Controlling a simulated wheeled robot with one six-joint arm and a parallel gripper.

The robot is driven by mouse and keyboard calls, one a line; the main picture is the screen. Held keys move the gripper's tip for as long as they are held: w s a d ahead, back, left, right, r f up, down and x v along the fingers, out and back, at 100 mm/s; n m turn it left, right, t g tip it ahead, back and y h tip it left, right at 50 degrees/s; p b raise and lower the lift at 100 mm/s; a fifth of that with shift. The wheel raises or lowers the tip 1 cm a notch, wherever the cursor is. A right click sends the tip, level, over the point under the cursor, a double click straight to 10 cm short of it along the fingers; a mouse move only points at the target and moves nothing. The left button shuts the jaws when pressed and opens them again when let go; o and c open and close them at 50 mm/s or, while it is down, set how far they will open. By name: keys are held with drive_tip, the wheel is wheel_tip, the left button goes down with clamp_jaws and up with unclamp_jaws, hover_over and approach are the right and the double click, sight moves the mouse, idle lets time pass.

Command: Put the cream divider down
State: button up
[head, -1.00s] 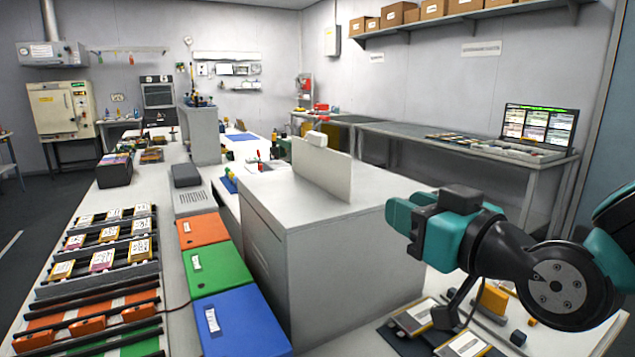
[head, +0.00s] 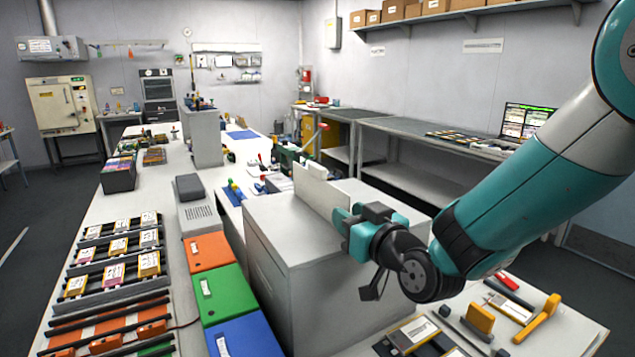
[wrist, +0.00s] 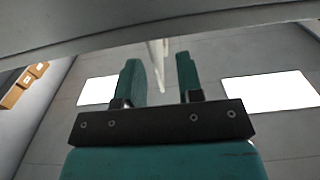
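The cream divider (head: 318,194) is a thin panel standing upright on top of the grey cabinet in the head view. A small pale block shows at its upper edge. My gripper (head: 342,222) is at the right end of the divider, its teal fingers in front of that end. In the wrist view my gripper (wrist: 161,82) has its two fingers apart. A thin pale edge, seemingly the divider (wrist: 158,78), shows between them with a gap on each side. I cannot tell how deep it sits between the fingers.
The grey cabinet (head: 318,300) has bare top around the divider. Orange (head: 208,251), green (head: 229,291) and blue (head: 246,337) boxes stand to its left. Pouch cells lie in racks at the far left. Tools and yellow parts (head: 481,318) lie at the lower right.

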drive_tip(key=p+x, duration=0.1)
drive_tip(key=x, duration=0.3)
drive_tip(key=shift+w+d+r+p, duration=0.1)
drive_tip(key=shift+w+r+p, duration=0.05)
drive_tip(key=shift+w+p, duration=0.15)
drive_tip(key=shift+s, duration=0.1)
clamp_jaws()
